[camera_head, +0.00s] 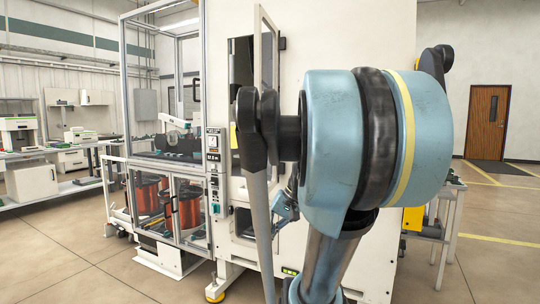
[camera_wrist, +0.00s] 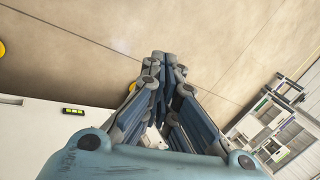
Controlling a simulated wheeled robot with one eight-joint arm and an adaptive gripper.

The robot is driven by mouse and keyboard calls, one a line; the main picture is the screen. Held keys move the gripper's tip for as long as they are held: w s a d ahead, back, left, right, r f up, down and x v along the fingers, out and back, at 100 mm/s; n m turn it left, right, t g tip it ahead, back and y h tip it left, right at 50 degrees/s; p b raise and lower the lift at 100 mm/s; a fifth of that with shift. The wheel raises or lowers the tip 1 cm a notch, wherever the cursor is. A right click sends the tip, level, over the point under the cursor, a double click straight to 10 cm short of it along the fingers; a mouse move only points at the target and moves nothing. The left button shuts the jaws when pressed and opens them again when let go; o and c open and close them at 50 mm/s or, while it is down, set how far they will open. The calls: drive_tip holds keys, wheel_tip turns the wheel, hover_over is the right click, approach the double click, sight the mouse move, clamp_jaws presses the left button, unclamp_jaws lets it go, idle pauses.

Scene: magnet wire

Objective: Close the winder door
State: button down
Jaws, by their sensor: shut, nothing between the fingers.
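The winder (camera_head: 345,35) is a tall white cabinet in the middle of the head view. Its door (camera_head: 265,50), a framed clear panel with a dark handle, stands swung out from a dark opening (camera_head: 241,62). My arm hides the door's lower part. My gripper (camera_head: 285,206) is low in front of the cabinet, partly hidden behind my arm. In the wrist view its fingertips (camera_wrist: 166,60) are together with nothing between them. They point at bare floor; the door is not clearly seen there. I cannot tell how far the gripper is from the door.
A glazed frame enclosure (camera_head: 165,130) with copper-coloured spools (camera_head: 187,210) adjoins the cabinet on the left. A control panel (camera_head: 213,150) is on its post. Benches (camera_head: 70,155) stand at far left. A small table (camera_head: 447,205) is at right. Floor at front left is clear.

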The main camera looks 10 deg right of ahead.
drive_tip(key=w+d+r+m+t+y, duration=0.1)
drive_tip(key=w+d+r+y, duration=0.15)
drive_tip(key=w+r, duration=0.4)
drive_tip(key=w+d+r+m+t+y, duration=0.1)
drive_tip(key=w+d+r+y, duration=0.1)
drive_tip(key=w+r+y, duration=0.35)
drive_tip(key=w+d+r+t+y, duration=0.3)
drive_tip(key=w+d+r+t, duration=0.1)
drive_tip(key=w+d+r, duration=0.75)
drive_tip(key=w+f+x, duration=0.1)
drive_tip(key=x, duration=1.1)
drive_tip(key=shift+w+d+f, duration=0.2)
drive_tip(key=shift+d+f, duration=0.05)
drive_tip(key=shift+d, duration=0.1)
drive_tip(key=shift+m, duration=0.3)
